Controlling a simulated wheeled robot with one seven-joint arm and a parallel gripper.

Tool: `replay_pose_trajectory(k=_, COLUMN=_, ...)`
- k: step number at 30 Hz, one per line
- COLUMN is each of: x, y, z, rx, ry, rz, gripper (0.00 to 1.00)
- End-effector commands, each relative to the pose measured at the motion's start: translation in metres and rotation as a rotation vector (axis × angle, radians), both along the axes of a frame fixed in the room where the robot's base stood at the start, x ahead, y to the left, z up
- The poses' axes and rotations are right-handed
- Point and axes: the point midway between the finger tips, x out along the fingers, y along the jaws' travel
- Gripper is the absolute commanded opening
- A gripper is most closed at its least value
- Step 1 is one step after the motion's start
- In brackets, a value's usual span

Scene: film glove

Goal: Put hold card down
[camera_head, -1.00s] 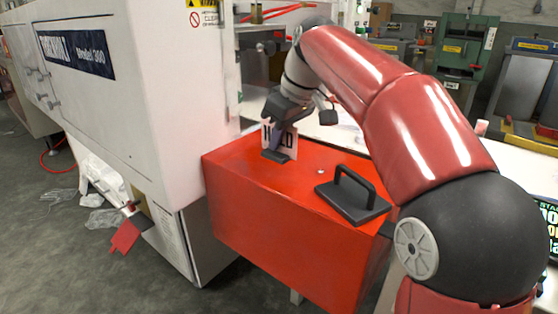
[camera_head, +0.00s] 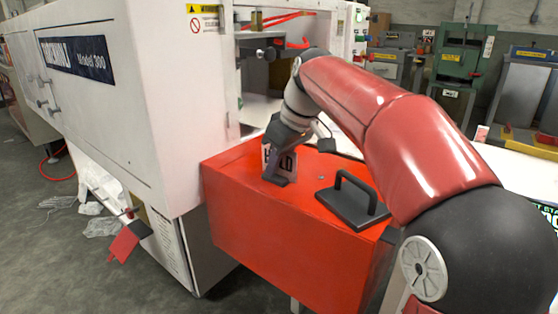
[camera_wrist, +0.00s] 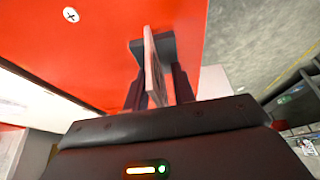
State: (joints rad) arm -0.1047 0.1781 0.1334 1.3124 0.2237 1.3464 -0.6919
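The hold card (camera_head: 268,158) is a white plate with black lettering on a dark foot. It stands on top of the red box (camera_head: 285,245), near its back left part. My gripper (camera_head: 284,152) reaches down over the card and hides part of its lettering. In the wrist view the card (camera_wrist: 153,65) stands between the two fingers of my gripper (camera_wrist: 160,80). The fingers are apart, with a gap between the card and the right finger. The left finger is close to the card; contact there is hard to tell. The foot seems to rest on the red top.
A black plate with a handle (camera_head: 352,203) lies on the box to the right of the card. A large white machine (camera_head: 130,110) stands close on the left, with an opening behind the box. A screw head (camera_wrist: 71,14) shows on the red top.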

Motion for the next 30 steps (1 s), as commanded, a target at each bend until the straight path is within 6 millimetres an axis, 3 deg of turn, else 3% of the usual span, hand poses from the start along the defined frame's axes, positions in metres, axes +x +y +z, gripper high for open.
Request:
replay_pose_trajectory(k=8, x=-0.001, y=-0.001, z=0.008, rx=0.0, ry=-0.001, rz=0.0, gripper=0.26)
replay_pose_trajectory(k=21, x=-0.02, y=-0.027, z=0.089, rx=0.0, ry=-0.003, rz=-0.001, gripper=0.26)
replay_pose_trajectory(k=30, x=-0.028, y=-0.036, z=0.114, rx=0.0, ry=0.0, rz=0.0, gripper=0.26)
